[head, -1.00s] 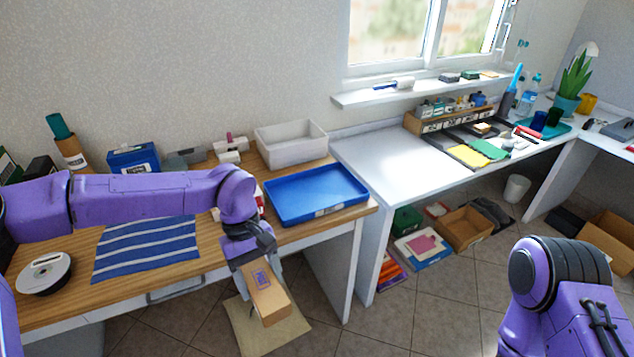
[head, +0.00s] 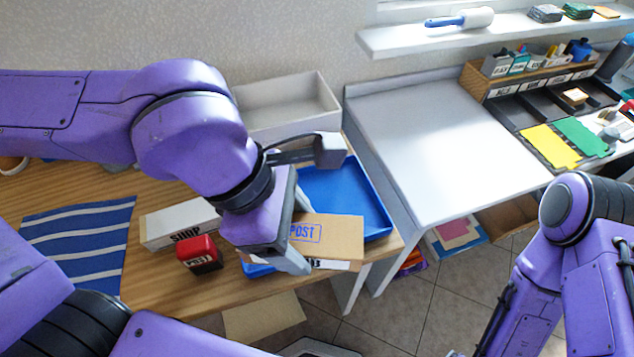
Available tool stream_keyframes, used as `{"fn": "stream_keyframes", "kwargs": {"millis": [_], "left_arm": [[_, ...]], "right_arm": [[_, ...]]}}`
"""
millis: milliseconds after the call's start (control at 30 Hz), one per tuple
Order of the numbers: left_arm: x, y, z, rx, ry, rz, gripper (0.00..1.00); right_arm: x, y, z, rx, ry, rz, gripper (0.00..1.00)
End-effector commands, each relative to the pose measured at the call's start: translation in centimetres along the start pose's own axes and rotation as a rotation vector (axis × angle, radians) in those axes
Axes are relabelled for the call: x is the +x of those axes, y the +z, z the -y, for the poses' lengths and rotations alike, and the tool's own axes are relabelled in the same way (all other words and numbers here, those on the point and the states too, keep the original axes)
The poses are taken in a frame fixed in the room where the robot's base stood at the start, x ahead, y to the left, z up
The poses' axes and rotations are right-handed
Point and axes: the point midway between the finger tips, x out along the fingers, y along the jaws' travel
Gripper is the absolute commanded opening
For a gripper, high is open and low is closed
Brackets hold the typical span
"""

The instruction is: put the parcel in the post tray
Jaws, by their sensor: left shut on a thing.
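The parcel (head: 338,236) is a brown cardboard box with a blue POST stamp. My left gripper (head: 300,236) is shut on its left end. The parcel is above the front part of the blue tray (head: 372,195), which lies on the wooden desk and is partly hidden by my left arm and the parcel. I cannot tell whether the parcel touches the tray. A label at the tray's front is mostly covered by the parcel. My right arm shows at the lower right, but its gripper is out of view.
A white box marked SHOP (head: 180,224) and a red POST stamp block (head: 200,254) stand left of my left gripper. An empty pale grey bin (head: 288,108) stands behind the tray. The white table (head: 440,150) to the right is clear. A blue striped cloth (head: 75,245) lies at left.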

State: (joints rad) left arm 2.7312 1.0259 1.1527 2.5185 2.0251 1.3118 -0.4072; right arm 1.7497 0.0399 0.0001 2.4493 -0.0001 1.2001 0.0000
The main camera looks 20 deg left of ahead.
Motion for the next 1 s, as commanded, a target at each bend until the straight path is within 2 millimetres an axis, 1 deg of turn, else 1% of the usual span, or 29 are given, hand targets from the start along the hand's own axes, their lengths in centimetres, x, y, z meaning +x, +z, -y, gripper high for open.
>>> {"fn": "stream_keyframes", "kwargs": {"millis": [33, 67, 100, 167, 200, 300, 400, 433, 467, 500, 633, 867, 900, 1000], "left_arm": [[-0.4, 0.1, -0.6, -0.009, -0.003, -0.002, 0.3], [-0.4, 0.1, -1.3, -0.011, -0.005, -0.002, 0.3], [0.1, -0.2, -2.5, -0.013, -0.007, -0.002, 0.3], [1.3, -0.8, -4.5, -0.016, -0.008, -0.002, 0.3], [0.5, -0.5, -5.1, -0.016, -0.008, -0.005, 0.3], [0.8, -0.7, -6.3, -0.018, -0.009, -0.007, 0.3], [1.2, -1.0, -6.9, -0.013, -0.015, -0.006, 0.3], [2.7, -1.7, -8.2, -0.015, -0.011, -0.005, 0.3], [3.4, -2.0, -9.1, -0.016, -0.01, -0.006, 0.3], [4.4, -2.5, -10.0, -0.014, -0.011, -0.007, 0.3], [6.8, -3.6, -12.1, -0.01, -0.01, -0.005, 0.3], [9.2, -4.8, -14.3, -0.008, -0.01, -0.005, 0.3], [10.0, -5.1, -14.1, -0.005, -0.011, -0.007, 0.3], [11.4, -5.7, -14.1, -0.005, -0.009, -0.005, 0.3]], "right_arm": [[-1.2, -0.5, -0.1, 0.0, 0.001, 0.001, 0.87], [-1.9, -0.7, -0.2, 0.0, 0.001, 0.001, 0.87], [-2.6, -1.0, -0.3, 0.0, 0.001, 0.002, 0.87], [-2.5, -1.0, -0.3, 0.0, 0.001, 0.001, 0.87], [-4.4, -1.7, -0.5, -0.001, 0.002, 0.002, 0.87], [-7.4, -3.0, -0.7, 0.0, 0.0, 0.001, 0.87], [-10.0, -4.1, -0.9, 0.0, 0.0, 0.0, 0.87], [-8.8, -3.7, -0.8, 0.001, 0.0, -0.001, 0.87], [-8.6, -3.6, -0.8, 0.001, 0.0, -0.001, 0.87], [-8.4, -3.5, -0.8, 0.0, 0.0, 0.0, 0.87], [-8.5, -3.5, -0.8, 0.0, 0.001, 0.001, 0.87], [-8.7, -3.6, -0.8, 0.0, 0.0, 0.001, 0.87], [-8.8, -3.6, -0.8, 0.0, 0.0, 0.0, 0.87], [-8.9, -3.7, -0.8, 0.0, 0.0, 0.0, 0.87]]}}
